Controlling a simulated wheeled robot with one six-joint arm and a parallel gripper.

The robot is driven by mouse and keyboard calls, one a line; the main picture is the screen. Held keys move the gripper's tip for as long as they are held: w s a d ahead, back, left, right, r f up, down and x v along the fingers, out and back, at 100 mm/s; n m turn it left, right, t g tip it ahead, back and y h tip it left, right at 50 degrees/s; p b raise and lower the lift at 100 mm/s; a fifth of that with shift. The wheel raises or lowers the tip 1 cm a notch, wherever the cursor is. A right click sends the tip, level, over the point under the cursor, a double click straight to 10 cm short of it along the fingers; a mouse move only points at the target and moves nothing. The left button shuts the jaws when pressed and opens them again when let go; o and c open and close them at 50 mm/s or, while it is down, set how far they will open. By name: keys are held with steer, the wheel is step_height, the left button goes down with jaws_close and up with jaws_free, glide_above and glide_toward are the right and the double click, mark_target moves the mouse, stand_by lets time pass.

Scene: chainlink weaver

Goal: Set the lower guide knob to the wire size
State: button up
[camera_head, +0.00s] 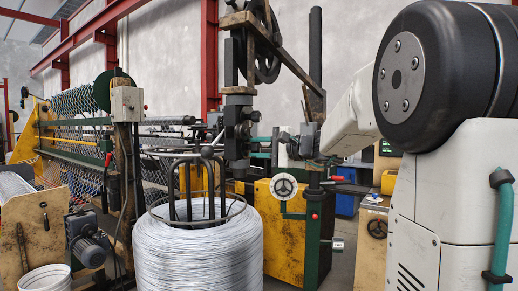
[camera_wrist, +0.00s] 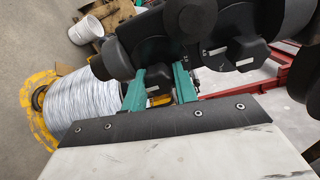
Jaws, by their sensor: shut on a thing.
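In the wrist view, my gripper (camera_wrist: 160,82) has its two teal fingers shut on a dark, blocky knob, the lower guide knob (camera_wrist: 158,77). A second, similar dark knob (camera_wrist: 247,53) sits to its right on the same dark guide housing (camera_wrist: 207,48), clear of my fingers. Small pale marks show near the knobs, too small to read. In the head view, the dark guide column (camera_head: 238,125) stands above the wire coil, and my arm reaches to it from the right. The knob itself cannot be made out there.
A large coil of pale wire (camera_head: 200,250) stands below the guides; it also shows in the wrist view (camera_wrist: 88,108). A yellow cabinet with a handwheel (camera_head: 284,187) is close by. The mesh machine (camera_head: 80,135) and a motor (camera_head: 88,243) are at left.

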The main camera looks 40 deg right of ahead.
steer(key=shift+f, duration=0.15)
stand_by(0.3)
steer(key=o, duration=1)
steer(key=shift+c, duration=0.2)
steer(key=shift+d, duration=0.1)
